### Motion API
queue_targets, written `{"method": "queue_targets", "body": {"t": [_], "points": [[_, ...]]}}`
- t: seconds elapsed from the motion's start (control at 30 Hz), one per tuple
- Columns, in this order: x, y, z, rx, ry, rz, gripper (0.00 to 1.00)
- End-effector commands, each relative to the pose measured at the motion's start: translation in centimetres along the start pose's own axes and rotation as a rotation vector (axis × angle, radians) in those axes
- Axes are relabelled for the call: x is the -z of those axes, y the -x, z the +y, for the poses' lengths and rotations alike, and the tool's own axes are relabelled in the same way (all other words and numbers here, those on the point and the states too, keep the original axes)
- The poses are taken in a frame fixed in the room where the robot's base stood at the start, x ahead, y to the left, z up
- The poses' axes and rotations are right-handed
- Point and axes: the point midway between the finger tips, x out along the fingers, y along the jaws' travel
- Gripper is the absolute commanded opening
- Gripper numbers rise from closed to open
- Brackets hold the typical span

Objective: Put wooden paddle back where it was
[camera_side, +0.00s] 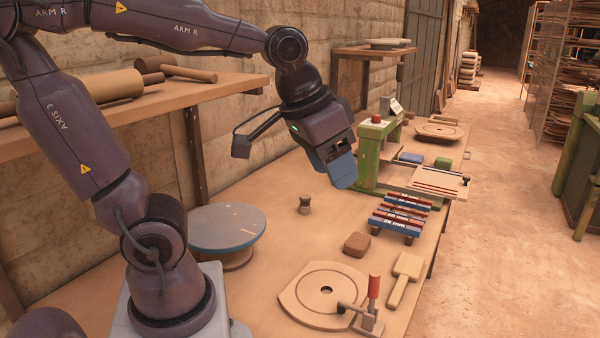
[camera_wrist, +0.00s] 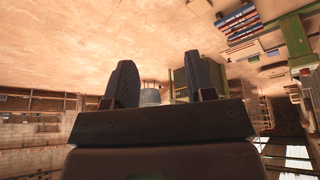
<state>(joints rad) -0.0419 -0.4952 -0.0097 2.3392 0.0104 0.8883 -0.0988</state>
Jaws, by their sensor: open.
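The wooden paddle (camera_side: 404,280) lies flat on the bench near its right edge in the side view, with its broad head toward the back and its handle toward the front. I cannot make it out in the wrist view. My gripper (camera_side: 342,172) is raised above the bench, well up and to the left of the paddle, and apart from it. In the wrist view my gripper (camera_wrist: 162,78) shows two dark fingers spread apart with nothing held between them.
A red-handled clamp (camera_side: 370,305) and a round-holed wooden plate (camera_side: 322,292) sit left of the paddle. A brown block (camera_side: 357,244), a rack of labelled bars (camera_side: 398,217) and a green press (camera_side: 370,158) stand behind. A grey turntable (camera_side: 228,227) is at left.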

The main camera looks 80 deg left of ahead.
Motion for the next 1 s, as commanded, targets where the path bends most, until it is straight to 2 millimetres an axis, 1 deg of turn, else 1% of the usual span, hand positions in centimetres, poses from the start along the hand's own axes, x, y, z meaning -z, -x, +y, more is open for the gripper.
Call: {"method": "queue_targets", "body": {"t": [0.03,0.1,0.2,0.3,1.0], "points": [[-1.3,0.7,0.1,-0.010,-0.031,0.027,0.50],[-2.8,1.2,0.2,-0.019,-0.068,0.050,0.50],[-4.2,1.5,0.3,-0.027,-0.102,0.071,0.50],[-4.8,1.6,0.3,-0.031,-0.119,0.081,0.50],[-4.8,1.6,0.3,-0.031,-0.120,0.081,0.50]]}}
